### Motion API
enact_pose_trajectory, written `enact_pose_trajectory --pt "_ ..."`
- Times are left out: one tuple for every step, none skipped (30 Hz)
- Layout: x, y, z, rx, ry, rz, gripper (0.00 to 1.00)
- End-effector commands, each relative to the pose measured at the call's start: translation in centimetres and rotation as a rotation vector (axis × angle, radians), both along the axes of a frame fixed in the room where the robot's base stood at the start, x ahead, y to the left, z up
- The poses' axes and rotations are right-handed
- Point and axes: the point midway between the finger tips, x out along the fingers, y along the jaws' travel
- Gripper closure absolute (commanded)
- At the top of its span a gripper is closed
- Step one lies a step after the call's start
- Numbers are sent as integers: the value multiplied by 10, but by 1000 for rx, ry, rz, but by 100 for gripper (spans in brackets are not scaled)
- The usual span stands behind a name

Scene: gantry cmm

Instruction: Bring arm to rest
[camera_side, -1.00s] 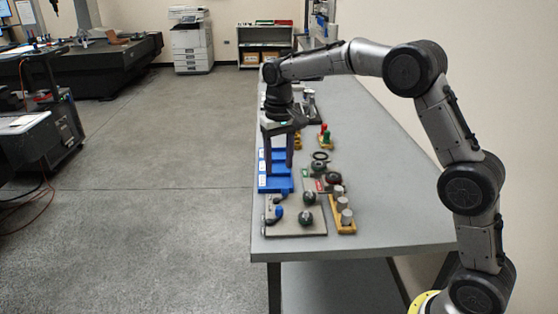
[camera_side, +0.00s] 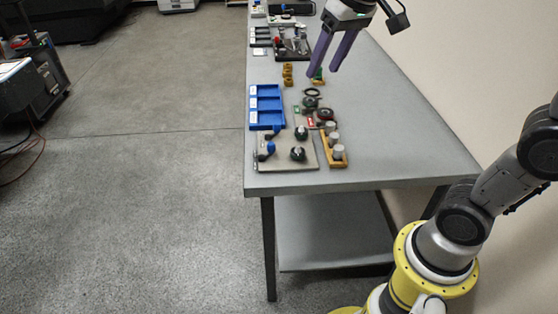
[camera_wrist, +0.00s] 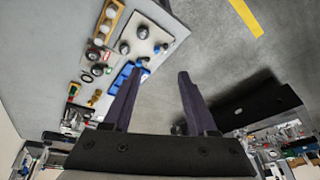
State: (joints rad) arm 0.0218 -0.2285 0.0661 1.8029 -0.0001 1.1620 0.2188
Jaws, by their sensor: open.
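My gripper (camera_side: 333,54) is raised above the table's back half in the side view, its two purple fingers apart with nothing between them. In the wrist view my gripper (camera_wrist: 156,98) also shows open and empty, with bare grey floor beyond the fingertips. The grey table (camera_side: 400,160) stands below it. My gripper touches nothing that I can see.
A blue tray (camera_side: 266,128) with empty compartments lies at the table's left edge. In front are a grey plate (camera_side: 272,163) with knobs and a yellow block (camera_side: 331,150) holding grey cylinders. Small yellow parts (camera_side: 288,75) stand behind. The table's right side is clear.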

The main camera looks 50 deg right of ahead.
Motion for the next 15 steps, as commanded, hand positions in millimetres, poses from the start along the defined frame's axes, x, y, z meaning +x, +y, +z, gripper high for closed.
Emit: enact_pose_trajectory --pt "-22 2 1 -4 -29 16 42" --pt "-34 2 0 -8 -43 25 42" --pt "-49 3 -2 -12 -63 38 42" --pt "-61 4 -5 -16 -76 48 42" --pt "-72 4 -8 -20 -90 58 42" --pt "-87 5 -15 -26 -106 72 42" --pt "-98 6 -20 -31 -119 83 42" --pt "-108 6 -27 -35 -130 95 42" --pt "-121 6 -36 -42 -142 110 42" --pt "-129 7 -43 -47 -149 122 42" --pt "-136 7 -50 -51 -155 133 42" --pt "-144 7 -60 -57 -160 146 42" --pt "-149 7 -67 -62 -160 156 42" --pt "-153 7 -74 -65 -160 164 42" --pt "-157 7 -82 -69 -154 175 42"
